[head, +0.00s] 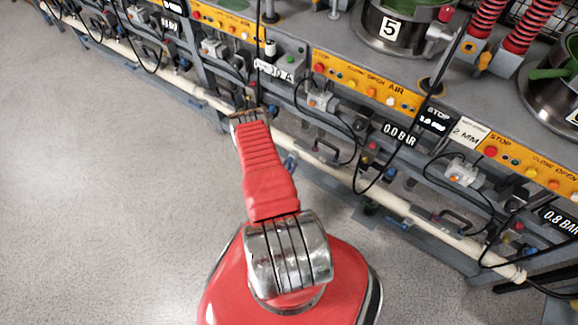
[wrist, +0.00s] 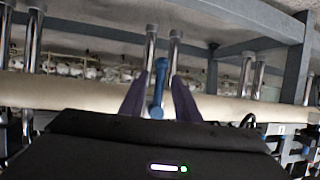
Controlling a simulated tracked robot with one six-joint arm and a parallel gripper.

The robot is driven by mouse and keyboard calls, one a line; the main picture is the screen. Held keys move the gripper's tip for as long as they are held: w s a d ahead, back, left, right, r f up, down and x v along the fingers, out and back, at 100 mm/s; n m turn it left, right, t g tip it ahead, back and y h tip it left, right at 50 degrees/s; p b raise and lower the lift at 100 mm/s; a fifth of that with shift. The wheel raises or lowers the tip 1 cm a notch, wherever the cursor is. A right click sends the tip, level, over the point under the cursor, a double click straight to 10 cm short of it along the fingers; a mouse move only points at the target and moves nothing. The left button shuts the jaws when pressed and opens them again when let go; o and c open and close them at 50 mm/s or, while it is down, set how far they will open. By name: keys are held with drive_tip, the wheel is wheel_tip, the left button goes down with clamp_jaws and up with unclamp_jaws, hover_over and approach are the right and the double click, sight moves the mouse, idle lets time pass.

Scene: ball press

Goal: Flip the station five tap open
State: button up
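The drum with the number 5 plate (head: 390,29) stands at the top of the head view, above a yellow panel (head: 366,84) and a 0.0 BAR display (head: 399,135). My gripper (head: 248,116) reaches to the pale pipe at the bench's lower front, left of that panel. In the wrist view its two dark fingers (wrist: 160,80) are apart. A blue lever (wrist: 158,88) stands upright between them, against the pipe, with gaps visible on both sides. A blue handle (head: 290,160) hangs by the pipe in the head view. I cannot tell whether it is the same lever.
The pale pipe (head: 335,172) runs along the bench front. Black hoses (head: 328,130) loop in front of it. Metal posts (wrist: 247,75) and a grey beam (wrist: 292,75) show in the wrist view. The floor (head: 100,190) at left is clear.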

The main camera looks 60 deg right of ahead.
drive_tip(key=shift+d+f, duration=0.2)
drive_tip(key=shift+d, duration=0.25)
clamp_jaws()
drive_tip(key=shift+a, duration=0.15)
idle(0.3)
